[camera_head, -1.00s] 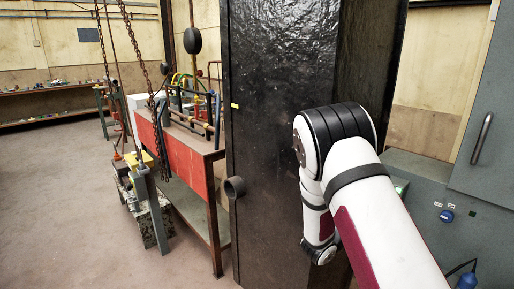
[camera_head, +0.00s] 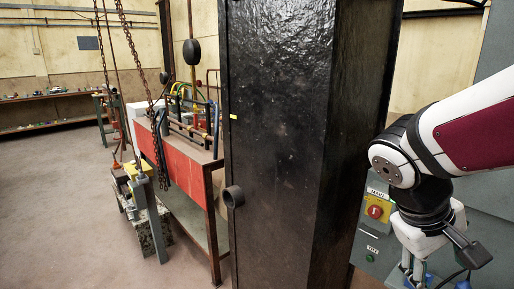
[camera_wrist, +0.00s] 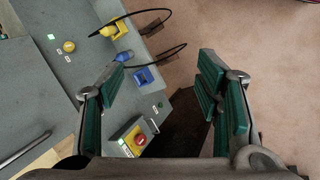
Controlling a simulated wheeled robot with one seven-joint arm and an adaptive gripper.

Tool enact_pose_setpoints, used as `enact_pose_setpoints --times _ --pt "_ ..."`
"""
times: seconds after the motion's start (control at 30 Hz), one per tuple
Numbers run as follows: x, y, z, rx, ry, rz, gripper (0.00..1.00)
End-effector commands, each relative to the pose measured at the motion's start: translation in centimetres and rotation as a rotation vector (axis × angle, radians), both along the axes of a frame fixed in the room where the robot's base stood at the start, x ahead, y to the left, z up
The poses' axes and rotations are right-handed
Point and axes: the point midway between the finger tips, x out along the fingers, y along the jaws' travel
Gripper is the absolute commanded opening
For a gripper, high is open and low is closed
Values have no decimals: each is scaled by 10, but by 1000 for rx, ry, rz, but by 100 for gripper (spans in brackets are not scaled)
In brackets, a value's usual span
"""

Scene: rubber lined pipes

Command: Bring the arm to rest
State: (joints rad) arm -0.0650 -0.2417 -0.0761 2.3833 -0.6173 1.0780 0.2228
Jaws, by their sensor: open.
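My gripper (camera_head: 420,278) hangs down at the lower right of the head view, below my bent white and maroon arm. Its tips are cut off by the bottom edge there. In the wrist view my gripper (camera_wrist: 162,75) has its two green-padded fingers wide apart. Nothing is between the pads. Behind them are a grey electrical cabinet (camera_wrist: 100,30) and bare floor (camera_wrist: 230,30).
A tall black column (camera_head: 275,140) stands left of my arm, with a short pipe stub (camera_head: 233,196). The cabinet bears a red knob on yellow (camera_head: 376,212), which also shows in the wrist view (camera_wrist: 139,138). A red-sided bench (camera_head: 180,165) and hanging chains (camera_head: 150,90) are left.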

Motion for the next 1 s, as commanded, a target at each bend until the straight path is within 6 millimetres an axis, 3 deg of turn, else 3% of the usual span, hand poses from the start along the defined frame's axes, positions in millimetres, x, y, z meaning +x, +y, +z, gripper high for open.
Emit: enact_pose_setpoints --times 0.2,0.43,0.6,1.0 --pt "-42 57 16 264 -180 -17 59" --pt "-65 104 29 461 -330 -1 59" --pt "-71 119 33 517 -374 8 59" --pt "-71 119 33 519 -375 8 59"
